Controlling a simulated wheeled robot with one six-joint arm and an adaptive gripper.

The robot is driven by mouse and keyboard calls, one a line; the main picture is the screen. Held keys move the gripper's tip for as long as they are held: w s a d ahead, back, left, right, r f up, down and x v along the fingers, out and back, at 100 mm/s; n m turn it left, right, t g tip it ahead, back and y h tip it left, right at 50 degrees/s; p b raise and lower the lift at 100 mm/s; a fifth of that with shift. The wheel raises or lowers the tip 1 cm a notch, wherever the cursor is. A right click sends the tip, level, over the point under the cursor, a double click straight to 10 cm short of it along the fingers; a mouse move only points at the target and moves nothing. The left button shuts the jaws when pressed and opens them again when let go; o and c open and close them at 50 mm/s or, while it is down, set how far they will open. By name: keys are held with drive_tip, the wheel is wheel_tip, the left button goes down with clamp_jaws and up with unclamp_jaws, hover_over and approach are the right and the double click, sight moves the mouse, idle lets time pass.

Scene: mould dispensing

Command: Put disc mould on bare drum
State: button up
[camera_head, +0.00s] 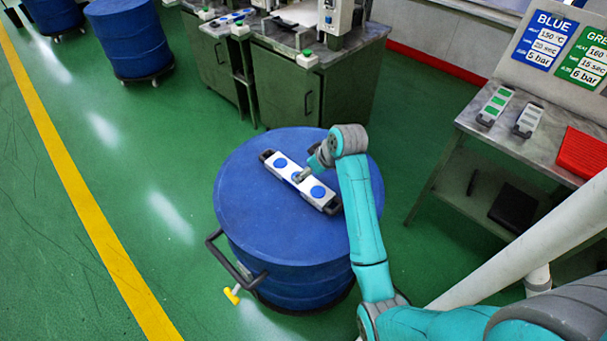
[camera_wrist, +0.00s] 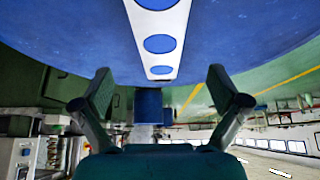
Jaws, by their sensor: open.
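The disc mould (camera_head: 282,162) is a long white bar with blue round spots and dark end handles. It lies flat on the blue top of a drum (camera_head: 255,220), slanting from upper left to lower right. In the wrist view the mould (camera_wrist: 148,60) shows at the top centre against the blue drum top. My gripper (camera_head: 304,174) is close to the middle of the mould in the head view. In the wrist view my gripper (camera_wrist: 160,80) has its two fingers spread apart with nothing held between them. The head view does not clearly show whether it touches the mould.
More blue drums (camera_head: 130,38) stand at upper left. Green floor at left is clear.

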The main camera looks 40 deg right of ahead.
drive_tip(key=shift+v, duration=1.95)
